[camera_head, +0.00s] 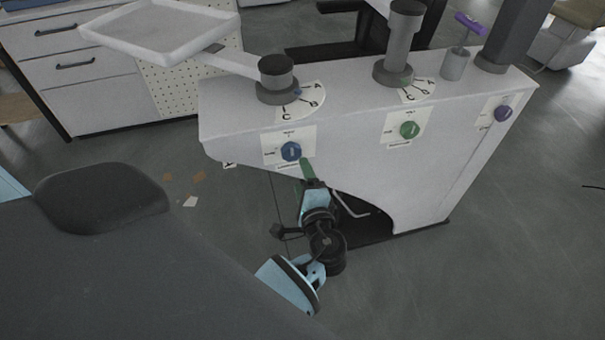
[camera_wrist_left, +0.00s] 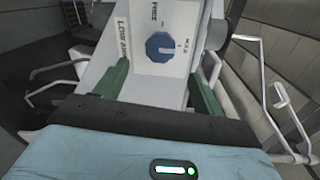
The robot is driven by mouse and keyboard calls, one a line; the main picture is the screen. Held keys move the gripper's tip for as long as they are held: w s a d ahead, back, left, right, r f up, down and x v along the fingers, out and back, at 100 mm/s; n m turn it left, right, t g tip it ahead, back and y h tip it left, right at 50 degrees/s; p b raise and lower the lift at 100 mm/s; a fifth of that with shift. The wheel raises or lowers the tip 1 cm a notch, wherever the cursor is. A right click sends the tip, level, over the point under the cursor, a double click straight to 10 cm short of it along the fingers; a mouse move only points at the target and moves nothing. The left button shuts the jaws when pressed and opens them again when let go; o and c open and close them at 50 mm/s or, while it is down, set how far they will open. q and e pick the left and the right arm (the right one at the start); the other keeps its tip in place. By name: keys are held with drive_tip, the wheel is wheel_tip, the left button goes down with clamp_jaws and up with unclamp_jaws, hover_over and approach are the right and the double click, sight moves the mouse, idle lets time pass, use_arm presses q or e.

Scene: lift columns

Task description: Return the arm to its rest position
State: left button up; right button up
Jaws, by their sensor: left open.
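My left arm, light blue and black, comes up from the bottom of the head view. Its left gripper (camera_head: 306,165) has green fingers and is just below and right of the blue knob (camera_head: 290,151) on the white cabinet's front panel. In the left wrist view, the left gripper (camera_wrist_left: 159,68) is open and holds nothing. The blue knob (camera_wrist_left: 160,47) with its white mark shows ahead, between the two fingers, and looks clear of both. How far it is from the fingertips cannot be told. My right gripper is not seen.
The white cabinet (camera_head: 237,133) carries dial columns, a green knob (camera_head: 409,130) and a purple knob (camera_head: 502,113). A white tray arm (camera_head: 160,30) extends left. A dark stool seat (camera_head: 100,196) stands left. Floor at right (camera_head: 520,240) is open.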

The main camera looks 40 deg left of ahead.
use_arm(q)
drive_tip(key=s+d+f+n+g+h+p, duration=0.1)
drive_tip(key=s+d+f+h+p, duration=0.15)
drive_tip(key=s+f+h, duration=0.45)
drive_tip(key=s+d+f+n+g+h+p, duration=0.1)
drive_tip(key=s+f+h+p, duration=0.15)
drive_tip(key=s+f, duration=0.45)
drive_tip(key=s+d+r+n+h+p, duration=0.2)
drive_tip(key=s+r+n, duration=0.1)
drive_tip(key=s, duration=0.6)
drive_tip(key=s+d+r+n+h+p, duration=0.2)
drive_tip(key=s+r+n+h, duration=0.1)
drive_tip(key=s, duration=0.6)
drive_tip(key=shift+s+r, duration=0.15)
drive_tip(key=shift+s, duration=0.2)
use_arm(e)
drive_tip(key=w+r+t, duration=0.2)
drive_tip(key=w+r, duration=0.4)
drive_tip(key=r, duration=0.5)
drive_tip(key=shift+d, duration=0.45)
use_arm(q)
drive_tip(key=shift+h, duration=0.25)
